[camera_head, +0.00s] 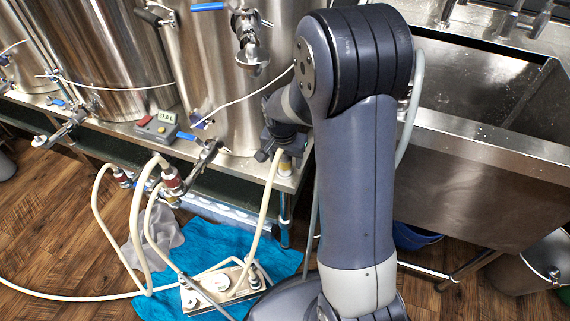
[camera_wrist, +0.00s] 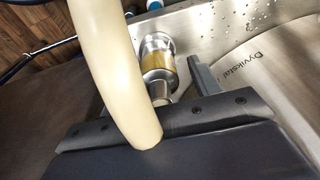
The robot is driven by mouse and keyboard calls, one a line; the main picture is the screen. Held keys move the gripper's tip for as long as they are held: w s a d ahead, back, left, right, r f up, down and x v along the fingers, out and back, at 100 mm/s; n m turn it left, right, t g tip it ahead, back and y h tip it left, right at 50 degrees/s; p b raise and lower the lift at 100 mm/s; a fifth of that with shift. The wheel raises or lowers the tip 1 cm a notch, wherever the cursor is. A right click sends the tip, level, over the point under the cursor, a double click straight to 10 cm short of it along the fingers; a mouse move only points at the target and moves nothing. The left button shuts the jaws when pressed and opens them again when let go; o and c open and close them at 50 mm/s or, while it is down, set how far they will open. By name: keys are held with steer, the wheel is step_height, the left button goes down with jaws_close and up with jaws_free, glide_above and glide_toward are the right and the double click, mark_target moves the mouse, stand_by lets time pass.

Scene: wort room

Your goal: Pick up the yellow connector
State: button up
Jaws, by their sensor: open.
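The yellow connector (camera_wrist: 158,68), a metal fitting with a yellow band, shows in the wrist view just beyond my gripper (camera_wrist: 160,85). A thick cream hose (camera_wrist: 110,70) crosses in front and hides part of the left side of the gripper. The grey right finger stands just right of the connector. My gripper is open, and I cannot tell whether it touches the connector. In the head view the connector (camera_head: 286,164) shows small at the bench edge, just below my gripper (camera_head: 274,152).
A steel sink (camera_head: 480,165) is at right. A pump (camera_head: 215,288) with hoses sits on a blue cloth (camera_head: 200,245) on the floor.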

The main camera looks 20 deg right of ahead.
steer(key=c, duration=1.1)
steer(key=shift+r, duration=0.15)
steer(key=shift+c, duration=0.2)
steer(key=shift+s+r+p, duration=0.2)
steer(key=shift+r+p, duration=0.25)
steer(key=shift+r, duration=0.05)
step_height(320, 180, up, 7)
steer(key=shift+f+p, duration=0.1)
steer(key=shift+p, duration=1.1)
steer(key=s+d+f+p, duration=0.1)
steer(key=s+d, duration=0.2)
steer(key=s, duration=1.6)
steer(key=shift+s, duration=0.2)
steer(key=shift+r+p, duration=0.15)
steer(key=shift+p, duration=0.15)
steer(key=shift+r+p, duration=1.95)
steer(key=shift+r, duration=0.15)
